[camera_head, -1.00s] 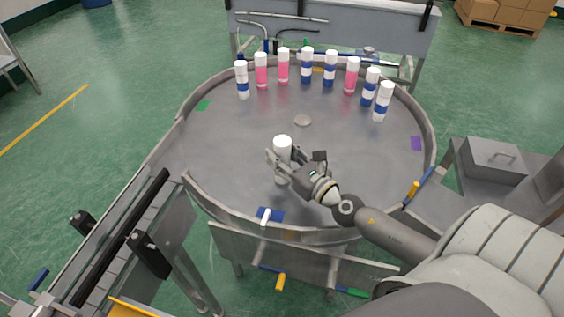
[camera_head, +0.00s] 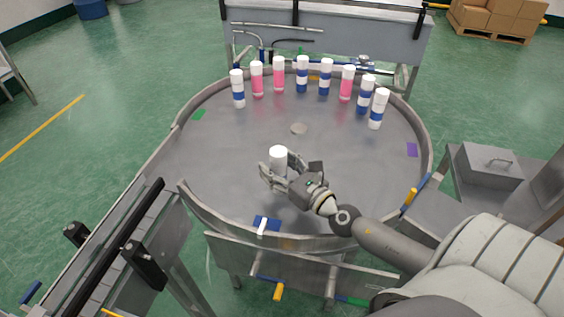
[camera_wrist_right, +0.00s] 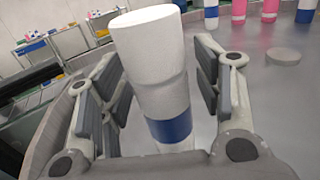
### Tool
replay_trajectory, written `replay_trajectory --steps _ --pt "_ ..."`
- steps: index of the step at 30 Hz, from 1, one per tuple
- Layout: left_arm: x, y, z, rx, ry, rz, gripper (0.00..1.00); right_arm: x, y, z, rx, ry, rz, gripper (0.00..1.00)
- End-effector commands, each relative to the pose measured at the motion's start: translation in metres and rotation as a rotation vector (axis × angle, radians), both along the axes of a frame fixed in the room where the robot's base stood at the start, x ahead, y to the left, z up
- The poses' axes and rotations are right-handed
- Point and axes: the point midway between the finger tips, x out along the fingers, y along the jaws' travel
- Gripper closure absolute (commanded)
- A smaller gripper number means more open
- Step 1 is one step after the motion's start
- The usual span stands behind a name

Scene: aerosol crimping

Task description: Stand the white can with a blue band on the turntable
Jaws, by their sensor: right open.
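The white can with a blue band (camera_head: 278,157) stands upright on the near half of the grey round turntable (camera_head: 225,155). In the right wrist view the can (camera_wrist_right: 160,65) shows its white upper part and its blue band low down. My right gripper (camera_head: 277,167) is open around the can, with a finger on each side. In the wrist view a gap shows between the can and the left fingers; contact on the right side is hard to tell. The fingers hide part of the can's lower body in the head view. My left gripper is not in view.
Several blue-banded cans (camera_head: 325,77) and pink cans (camera_head: 279,74) stand along the far rim. A flat round disc (camera_head: 299,129) lies at the centre. A raised rim (camera_head: 170,150) surrounds the table. A conveyor (camera_head: 125,245) lies at the left. The table's left half is clear.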

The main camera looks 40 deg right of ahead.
Motion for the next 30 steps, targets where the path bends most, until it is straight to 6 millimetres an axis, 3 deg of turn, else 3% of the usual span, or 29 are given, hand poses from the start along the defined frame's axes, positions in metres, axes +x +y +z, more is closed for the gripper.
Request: replay_trajectory --steps 5,30 --pt "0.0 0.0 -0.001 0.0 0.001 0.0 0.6 -0.006 -0.001 0.0 0.0 0.002 0.001 0.41" --pt "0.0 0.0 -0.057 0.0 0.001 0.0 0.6 -0.106 -0.013 -0.002 0.001 0.002 -0.001 0.41"
